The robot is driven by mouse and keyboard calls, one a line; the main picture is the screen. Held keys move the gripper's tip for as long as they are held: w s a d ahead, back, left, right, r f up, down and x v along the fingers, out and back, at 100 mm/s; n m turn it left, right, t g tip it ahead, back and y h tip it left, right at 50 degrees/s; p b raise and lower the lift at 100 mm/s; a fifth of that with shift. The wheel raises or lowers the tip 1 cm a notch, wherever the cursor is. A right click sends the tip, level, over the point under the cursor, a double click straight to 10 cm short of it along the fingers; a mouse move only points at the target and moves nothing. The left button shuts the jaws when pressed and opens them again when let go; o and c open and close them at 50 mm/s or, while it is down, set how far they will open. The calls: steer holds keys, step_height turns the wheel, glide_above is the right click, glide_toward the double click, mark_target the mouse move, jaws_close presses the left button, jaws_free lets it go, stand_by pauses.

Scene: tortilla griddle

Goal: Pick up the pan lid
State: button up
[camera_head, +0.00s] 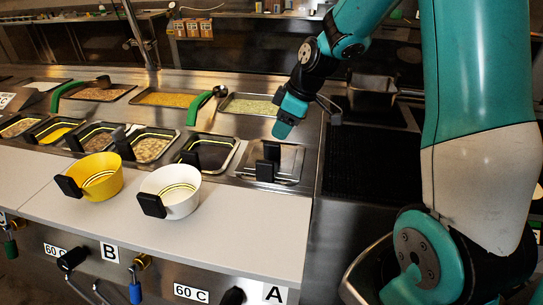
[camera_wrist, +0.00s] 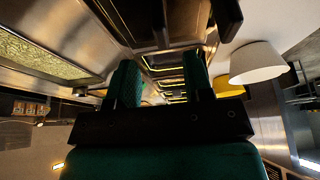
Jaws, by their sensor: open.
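The pan lid (camera_head: 289,166) is a flat square steel plate with a black upright handle (camera_head: 268,152). It lies at the right end of the front row of pans in the head view. My gripper (camera_head: 284,128) is above and just behind the lid, pointing down, apart from it. In the wrist view my gripper (camera_wrist: 160,82) has its two green fingers spread with nothing between them. A dark steel-edged shape at the top of that view may be the lid, but I cannot tell.
A white pot (camera_head: 183,204) and a yellow pot (camera_head: 103,186) stand on the pale counter (camera_head: 240,225). Front-row food pans (camera_head: 151,148) lie left of the lid. A green-handled ladle (camera_head: 192,114) rests behind. A dark griddle (camera_head: 375,165) is at right.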

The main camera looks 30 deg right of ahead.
mark_target(272, 143)
steer(key=p+x, duration=0.1)
steer(key=x, duration=0.7)
steer(key=shift+a+f, duration=0.15)
jaws_close()
